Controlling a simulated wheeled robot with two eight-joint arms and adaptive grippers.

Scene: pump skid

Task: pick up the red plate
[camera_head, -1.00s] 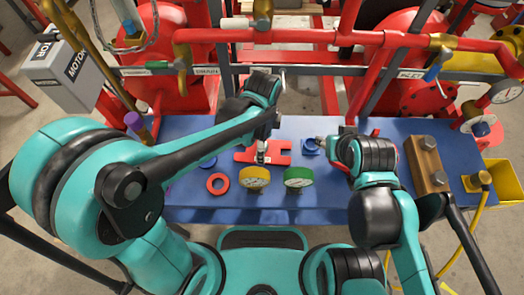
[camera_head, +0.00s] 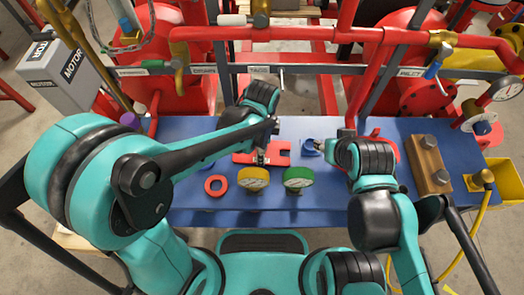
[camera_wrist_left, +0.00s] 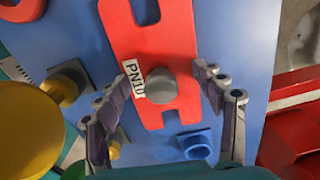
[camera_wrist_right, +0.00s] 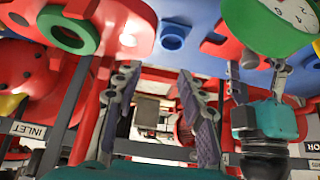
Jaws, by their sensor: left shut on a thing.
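The red plate (camera_head: 279,147) with its white PN10 label and round grey knob is at the middle of the blue table. In the left wrist view the plate (camera_wrist_left: 150,30) runs up between the fingers. My left gripper (camera_head: 261,154) is over the plate, shut on it, with fingertips at its two long edges on either side of the knob. I cannot tell whether the plate is clear of the table. My right gripper (camera_head: 322,145) is right of the plate, beside a blue ring; in the right wrist view (camera_wrist_right: 160,75) its fingers are apart with nothing held.
A red ring (camera_head: 216,185), a yellow gauge (camera_head: 253,178) and a green gauge (camera_head: 299,178) are near the table's front edge. A brown block (camera_head: 430,165) is at right. Red pipes (camera_head: 300,34) cross behind the blue table (camera_head: 330,205).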

